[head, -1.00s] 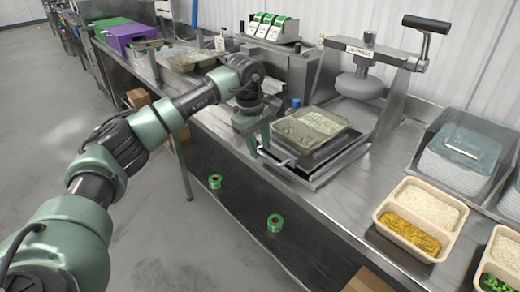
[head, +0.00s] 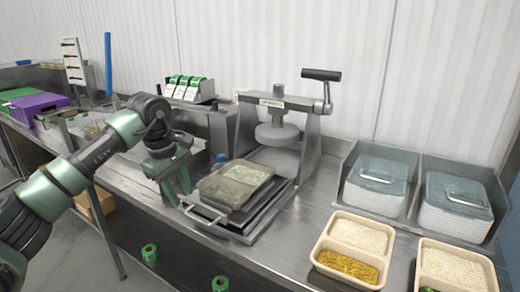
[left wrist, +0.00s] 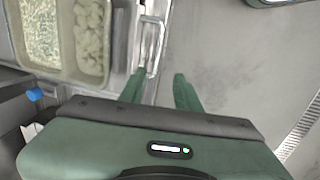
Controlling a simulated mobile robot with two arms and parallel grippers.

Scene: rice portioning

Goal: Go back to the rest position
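My left gripper (head: 179,194) is open and empty, just left of the press drawer, by its metal handle (head: 206,216). In the left wrist view the two green fingers (left wrist: 159,90) stand apart with bare floor between them. The handle (left wrist: 154,45) lies just beyond the fingertips, and I cannot tell whether they touch it. A two-compartment tray (head: 236,184) sits in the pulled-out drawer. The wrist view shows this tray (left wrist: 66,35) with rice in one compartment and pale chunks in the other.
The sealing press (head: 279,130) stands behind the drawer. Filled trays (head: 352,248) stand at the front right. Bins with stacked lids (head: 374,188) are at the back right. The floor (left wrist: 230,50) beside the drawer is clear.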

